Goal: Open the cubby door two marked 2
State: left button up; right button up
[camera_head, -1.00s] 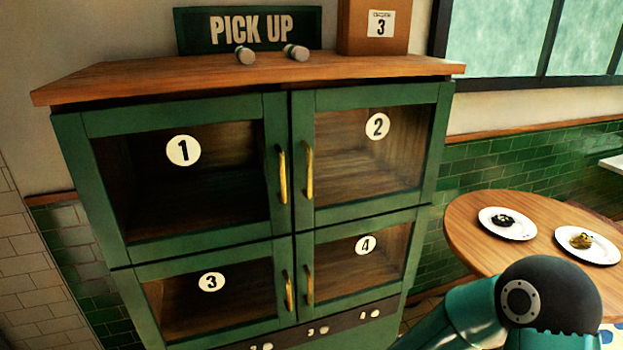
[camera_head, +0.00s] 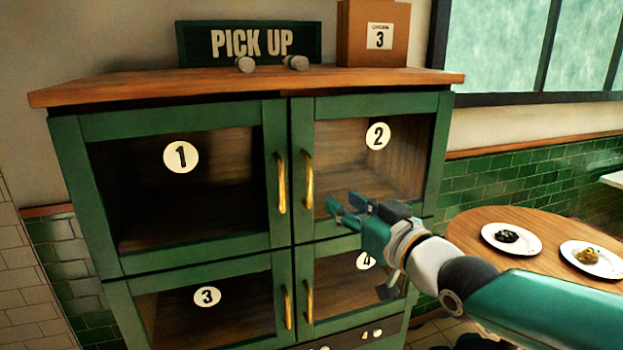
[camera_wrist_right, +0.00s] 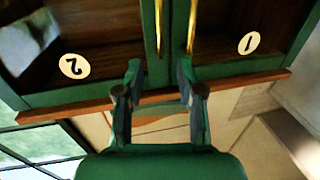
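Cubby door two (camera_head: 376,103) is at the upper right of the green cabinet and appears closed. It has a green frame, a dark see-through panel and a white round label (camera_head: 377,136) marked 2. Its upright brass handle (camera_head: 308,181) is on the door's left edge. My right gripper (camera_head: 342,203) is in front of the lower part of this door, right of the handle and apart from it. In the right wrist view, which is upside down, its fingers (camera_wrist_right: 160,78) are open and empty, with the door two handle (camera_wrist_right: 158,28) beyond them. My left gripper is not in view.
Door one (camera_head: 180,258), with its own brass handle (camera_head: 281,183), is just left. Doors three (camera_head: 205,337) and four (camera_head: 309,262) are below; my right arm partly covers door four. A round table (camera_head: 475,225) with two plates stands right. A box (camera_head: 360,35) sits on top.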

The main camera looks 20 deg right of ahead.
aim_at(311, 181)
jog(key=p+x, duration=0.3)
jog(key=x, duration=0.9)
jog(key=shift+w+a+f, duration=0.1)
jog(key=shift+w, duration=0.2)
grip_shut()
